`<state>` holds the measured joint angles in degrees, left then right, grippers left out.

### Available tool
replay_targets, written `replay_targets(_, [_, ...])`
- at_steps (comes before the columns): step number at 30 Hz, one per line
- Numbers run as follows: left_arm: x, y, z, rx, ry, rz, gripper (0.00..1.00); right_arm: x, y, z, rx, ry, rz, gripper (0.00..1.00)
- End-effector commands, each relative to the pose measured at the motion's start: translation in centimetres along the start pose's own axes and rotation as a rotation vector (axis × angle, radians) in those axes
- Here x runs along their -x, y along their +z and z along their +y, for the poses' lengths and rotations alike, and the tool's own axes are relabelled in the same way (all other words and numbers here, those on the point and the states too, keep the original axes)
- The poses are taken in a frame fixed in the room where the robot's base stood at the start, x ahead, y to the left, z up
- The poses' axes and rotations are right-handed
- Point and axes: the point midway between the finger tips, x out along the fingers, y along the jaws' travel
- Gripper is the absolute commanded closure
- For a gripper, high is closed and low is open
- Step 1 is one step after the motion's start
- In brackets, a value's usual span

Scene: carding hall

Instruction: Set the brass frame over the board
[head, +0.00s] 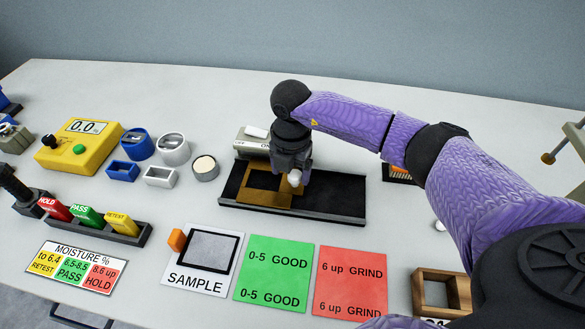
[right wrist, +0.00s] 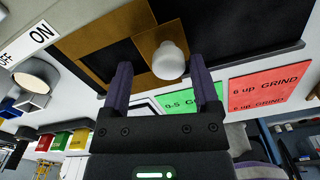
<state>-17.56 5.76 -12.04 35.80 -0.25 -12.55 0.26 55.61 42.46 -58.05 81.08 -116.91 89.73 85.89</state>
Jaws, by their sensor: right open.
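The flat brass frame (head: 264,198) lies over the left half of the long black board (head: 335,201), and black shows through its opening. In the right wrist view the brass frame (right wrist: 153,74) has a plate with a white round knob (right wrist: 169,60) on its side. My right gripper (head: 293,174) is over the frame, pointing down. It is open, with its two fingers (right wrist: 164,90) either side of the knob in that view; I cannot tell whether they touch it. The gripper hides part of the frame. My left gripper is not in view.
A balance-like device (head: 253,140) stands just behind the board. In front lie the SAMPLE card (head: 197,281), a green card (head: 275,275) and a red card (head: 350,282). A yellow meter (head: 80,145) and small cups are left. A wooden box (head: 430,277) is front right.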

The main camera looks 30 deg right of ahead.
Motion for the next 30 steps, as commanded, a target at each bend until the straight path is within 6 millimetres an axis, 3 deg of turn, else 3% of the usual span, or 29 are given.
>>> replay_targets(8, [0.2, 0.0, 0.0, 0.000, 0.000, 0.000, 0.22, 0.4, 0.1, -0.1, -0.002, -0.004, -0.001, 0.22])
replay_targets(15, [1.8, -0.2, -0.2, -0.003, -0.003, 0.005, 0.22, 6.3, 0.1, 0.0, 0.000, 0.000, -0.003, 0.22])
replay_targets(21, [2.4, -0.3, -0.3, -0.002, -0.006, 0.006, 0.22, 9.5, 0.1, 0.0, 0.000, -0.001, -0.002, 0.22])
replay_targets(30, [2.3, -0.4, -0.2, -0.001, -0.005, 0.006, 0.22, 9.9, 0.0, 0.0, 0.000, -0.004, 0.000, 0.22])
